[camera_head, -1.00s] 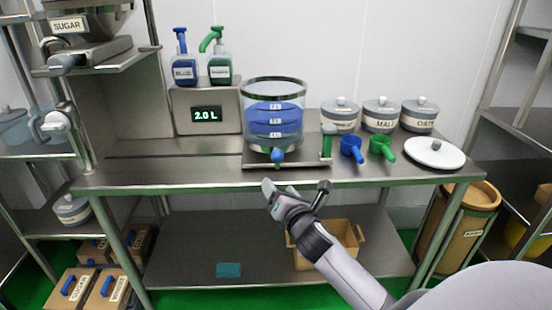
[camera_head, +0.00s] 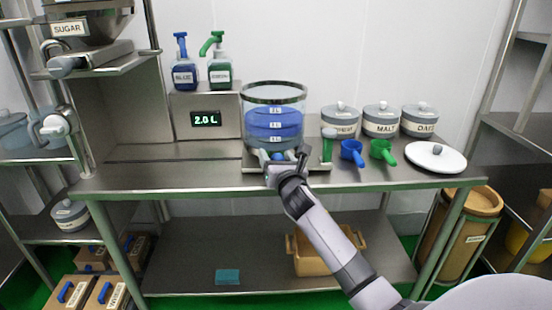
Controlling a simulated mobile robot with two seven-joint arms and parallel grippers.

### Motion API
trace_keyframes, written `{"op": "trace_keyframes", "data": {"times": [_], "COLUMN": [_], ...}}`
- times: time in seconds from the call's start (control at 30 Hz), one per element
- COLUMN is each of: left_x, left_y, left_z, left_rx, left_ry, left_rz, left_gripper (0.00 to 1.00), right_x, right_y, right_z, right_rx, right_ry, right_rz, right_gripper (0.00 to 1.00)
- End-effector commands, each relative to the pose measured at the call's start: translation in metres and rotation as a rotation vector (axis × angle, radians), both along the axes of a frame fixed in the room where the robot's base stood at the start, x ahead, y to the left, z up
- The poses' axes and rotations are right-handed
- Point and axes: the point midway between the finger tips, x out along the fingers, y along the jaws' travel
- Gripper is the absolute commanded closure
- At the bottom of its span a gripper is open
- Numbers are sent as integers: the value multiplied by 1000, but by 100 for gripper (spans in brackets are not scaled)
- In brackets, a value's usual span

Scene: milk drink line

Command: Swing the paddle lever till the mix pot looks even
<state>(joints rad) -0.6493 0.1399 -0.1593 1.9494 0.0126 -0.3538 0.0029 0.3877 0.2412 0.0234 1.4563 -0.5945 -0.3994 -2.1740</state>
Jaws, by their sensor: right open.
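The mix pot (camera_head: 274,95) is a clear round vessel with a dark rim on a metal base plate. It holds blue contents (camera_head: 273,123) with small white labels in front; how even the mix is cannot be told. An upright green lever (camera_head: 327,149) with a pale knob stands at the pot's right and looks like the paddle lever. My right gripper (camera_head: 284,157) is open and empty in front of the pot's lower part, left of the green lever. It partly hides a blue knob (camera_head: 277,156) at the pot's base; contact cannot be told. My left gripper is out of view.
A blue scoop (camera_head: 352,151) and a green scoop (camera_head: 383,150) lie right of the lever, with lidded jars (camera_head: 381,121) behind. A white lid (camera_head: 436,157) lies farther right. The left of the metal table (camera_head: 125,178) is clear.

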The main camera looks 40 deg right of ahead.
Motion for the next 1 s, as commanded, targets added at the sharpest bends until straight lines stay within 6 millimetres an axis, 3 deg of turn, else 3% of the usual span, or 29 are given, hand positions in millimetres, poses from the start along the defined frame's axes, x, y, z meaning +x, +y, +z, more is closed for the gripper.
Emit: {"op": "trace_keyframes", "data": {"times": [0.4, 0.6, 1.0], "left_x": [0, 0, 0], "left_y": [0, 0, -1], "left_z": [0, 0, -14], "left_rx": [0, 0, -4], "left_ry": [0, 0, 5], "left_rz": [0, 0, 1], "left_gripper": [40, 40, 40], "right_x": [5, 5, 9], "right_y": [-2, -2, 5], "right_z": [0, 0, -4], "right_rx": [2, 1, 4], "right_ry": [0, 0, -1], "right_rz": [0, 1, -49], "right_gripper": [36, 100, 100]}}
